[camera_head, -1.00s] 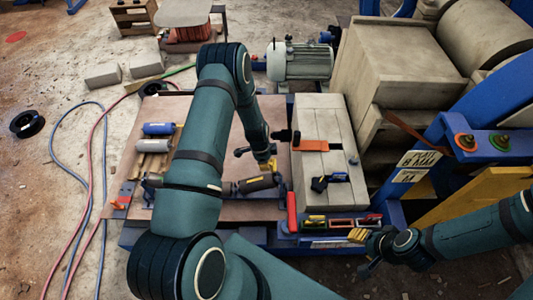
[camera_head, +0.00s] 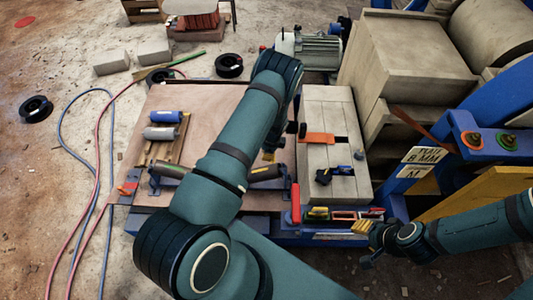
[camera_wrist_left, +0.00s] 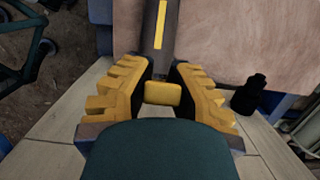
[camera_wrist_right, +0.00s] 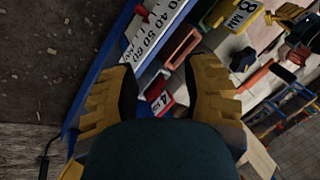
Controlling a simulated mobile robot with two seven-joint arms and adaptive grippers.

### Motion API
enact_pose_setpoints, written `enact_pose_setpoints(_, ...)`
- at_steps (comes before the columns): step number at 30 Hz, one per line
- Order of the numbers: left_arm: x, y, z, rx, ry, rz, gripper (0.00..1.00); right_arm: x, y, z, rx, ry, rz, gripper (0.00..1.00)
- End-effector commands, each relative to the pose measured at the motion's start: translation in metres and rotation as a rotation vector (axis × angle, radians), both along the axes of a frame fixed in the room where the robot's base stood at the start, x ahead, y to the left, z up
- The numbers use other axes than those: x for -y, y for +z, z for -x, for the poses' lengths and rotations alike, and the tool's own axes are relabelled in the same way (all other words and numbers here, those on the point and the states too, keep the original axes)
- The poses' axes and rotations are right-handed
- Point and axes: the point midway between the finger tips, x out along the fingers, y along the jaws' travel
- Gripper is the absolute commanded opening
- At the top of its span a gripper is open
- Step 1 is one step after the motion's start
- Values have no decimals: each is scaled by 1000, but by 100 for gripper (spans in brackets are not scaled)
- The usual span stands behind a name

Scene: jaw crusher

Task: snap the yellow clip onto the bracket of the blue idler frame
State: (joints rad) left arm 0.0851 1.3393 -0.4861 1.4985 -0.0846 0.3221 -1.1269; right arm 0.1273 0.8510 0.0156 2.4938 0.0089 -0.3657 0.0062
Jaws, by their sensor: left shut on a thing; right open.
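My left gripper (camera_head: 268,156) is over the right part of the work board. In the left wrist view its yellow fingers (camera_wrist_left: 162,92) are shut on a small yellow block, which looks like the yellow clip (camera_wrist_left: 163,94). A dark grey roller with a yellow stripe (camera_wrist_left: 160,28) lies just beyond the clip; contact cannot be told. In the head view this roller (camera_head: 264,172) lies in the idler frame, whose dark blue bracket (camera_head: 154,182) shows at the left end. My left arm hides the frame's middle. My right gripper (camera_head: 362,229) is open and empty beside the tool tray.
The tool tray (camera_head: 340,225) stands at the front with several coloured items. Grey blocks (camera_head: 340,107) with an orange bar (camera_head: 317,138) lie right of the board. A blue roller (camera_head: 166,116) and a grey roller (camera_head: 160,133) lie on wood. The upper board (camera_head: 195,97) is clear.

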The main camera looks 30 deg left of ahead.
Motion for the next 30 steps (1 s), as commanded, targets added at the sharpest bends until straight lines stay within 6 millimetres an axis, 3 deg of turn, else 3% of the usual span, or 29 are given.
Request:
enact_pose_setpoints(18,20,-47,-12,0,-2,1,0,-2,-48,11,-23,21,-5,47)
enact_pose_setpoints(30,24,-51,-14,0,-1,0,0,-2,-54,11,-25,23,-6,47)
